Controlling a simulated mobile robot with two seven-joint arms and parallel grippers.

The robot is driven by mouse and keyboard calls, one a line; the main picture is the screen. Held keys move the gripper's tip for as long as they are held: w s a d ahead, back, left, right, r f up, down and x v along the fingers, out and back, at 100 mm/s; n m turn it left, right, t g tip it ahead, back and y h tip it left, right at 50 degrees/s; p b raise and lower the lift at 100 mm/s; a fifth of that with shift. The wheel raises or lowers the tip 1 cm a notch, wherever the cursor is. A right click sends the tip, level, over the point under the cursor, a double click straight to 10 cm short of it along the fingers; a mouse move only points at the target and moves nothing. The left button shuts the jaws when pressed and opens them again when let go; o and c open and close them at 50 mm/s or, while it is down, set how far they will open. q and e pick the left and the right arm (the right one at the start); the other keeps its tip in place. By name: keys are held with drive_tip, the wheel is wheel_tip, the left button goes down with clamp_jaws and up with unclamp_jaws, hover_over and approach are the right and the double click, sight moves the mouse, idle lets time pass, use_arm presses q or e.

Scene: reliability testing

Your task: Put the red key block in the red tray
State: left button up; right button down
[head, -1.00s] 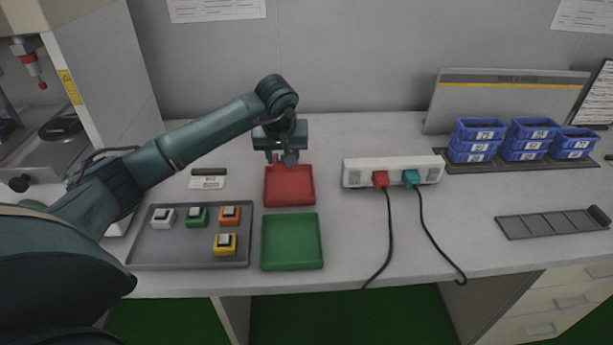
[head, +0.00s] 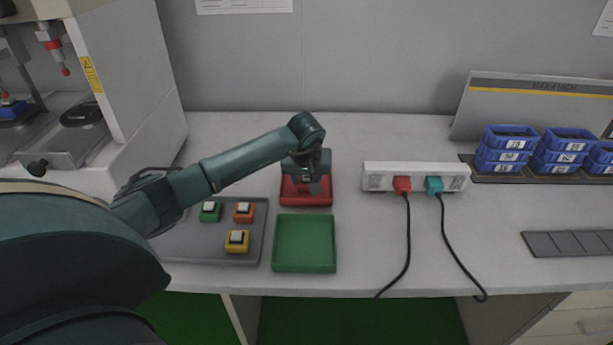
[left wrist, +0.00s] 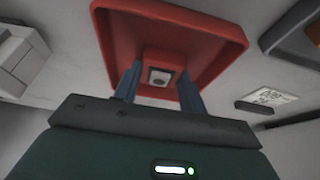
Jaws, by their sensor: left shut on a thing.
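The red key block (left wrist: 162,64) is held between the two fingers of my left gripper (left wrist: 160,84) in the left wrist view. Its pale square key top faces the wrist camera. The red tray (left wrist: 218,29) lies right under the block and gripper. In the head view my left gripper (head: 309,178) is low over the red tray (head: 306,199), inside its outline. The block is mostly hidden there by the gripper. I cannot tell whether the block touches the tray floor. My right gripper is not in view.
A green tray (head: 305,244) stands empty in front of the red tray. A grey tray (head: 215,248) at the left holds green, orange and yellow key blocks. A power strip (head: 415,176) with red and teal plugs lies to the right. Blue bins (head: 507,150) stand further right.

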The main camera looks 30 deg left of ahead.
use_arm(q)
drive_tip(key=o, duration=1)
drive_tip(key=shift+r, duration=0.35)
drive_tip(key=v, duration=1.1)
drive_tip(key=shift+s+r+p, duration=0.15)
drive_tip(key=shift+r+p, duration=0.05)
drive_tip(key=shift+p, duration=0.1)
drive_tip(key=shift+d, duration=0.15)
